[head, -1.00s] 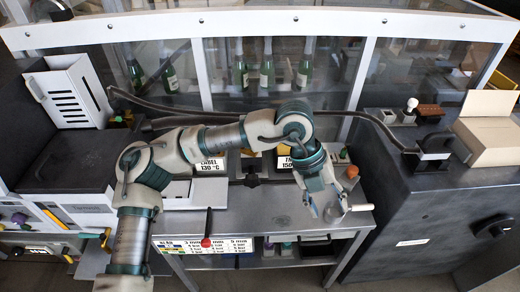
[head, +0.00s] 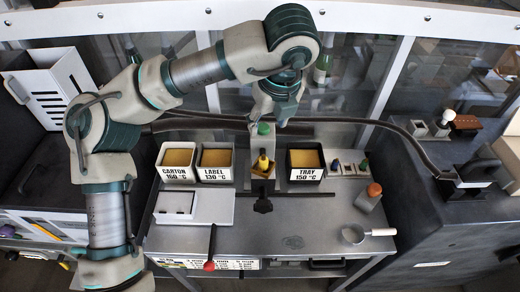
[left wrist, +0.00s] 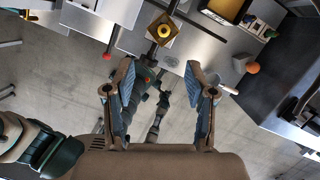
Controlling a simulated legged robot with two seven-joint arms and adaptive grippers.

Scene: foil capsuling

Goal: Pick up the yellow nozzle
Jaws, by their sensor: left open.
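In the left wrist view, a yellow tip (left wrist: 163,30) shows in the square fixture at the top. My left gripper (head: 274,118) is above and behind the nozzle, apart from it. Its two blue-padded fingers are spread with nothing between them, as the left wrist view (left wrist: 160,98) shows. My right gripper is not in view.
A red-knobbed lever (head: 209,266) is in front. The bench's middle front is clear.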

